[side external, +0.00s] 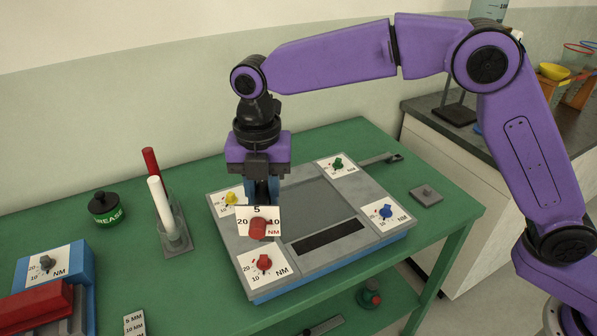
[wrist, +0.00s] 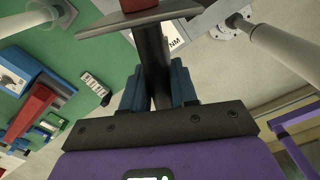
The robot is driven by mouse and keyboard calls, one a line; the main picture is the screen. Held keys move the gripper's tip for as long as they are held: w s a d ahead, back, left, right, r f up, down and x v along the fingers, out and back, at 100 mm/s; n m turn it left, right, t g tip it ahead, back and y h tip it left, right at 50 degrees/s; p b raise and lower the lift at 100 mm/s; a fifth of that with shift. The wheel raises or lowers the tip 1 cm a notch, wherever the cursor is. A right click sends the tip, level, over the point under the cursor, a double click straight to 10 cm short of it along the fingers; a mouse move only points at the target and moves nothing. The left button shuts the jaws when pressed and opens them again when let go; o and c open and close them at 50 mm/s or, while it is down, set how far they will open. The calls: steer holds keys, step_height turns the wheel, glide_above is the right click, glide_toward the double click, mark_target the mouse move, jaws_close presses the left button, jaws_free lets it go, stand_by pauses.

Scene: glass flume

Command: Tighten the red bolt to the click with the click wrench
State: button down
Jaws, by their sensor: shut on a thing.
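My gripper (side external: 262,195) is shut on a dark grey upright tool (wrist: 152,50), between its blue fingers in the wrist view.
The grey plate (side external: 325,200) on a blue base also bears yellow (side external: 231,197), green (side external: 338,163) and blue (side external: 385,211) bolts. A red and a white rod (side external: 160,207) stand left. A grease pot (side external: 105,207) and a blue dial block (side external: 62,265) are farther left.

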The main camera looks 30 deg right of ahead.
steer(key=shift+s+a+f, duration=0.1)
steer(key=shift+s+a, duration=0.15)
steer(key=shift+a, duration=0.45)
steer(key=shift+f, duration=2)
steer(key=shift+f, duration=1.2)
steer(key=shift+m, duration=1.1)
steer(key=shift+d+m, duration=0.1)
steer(key=shift+m, duration=1)
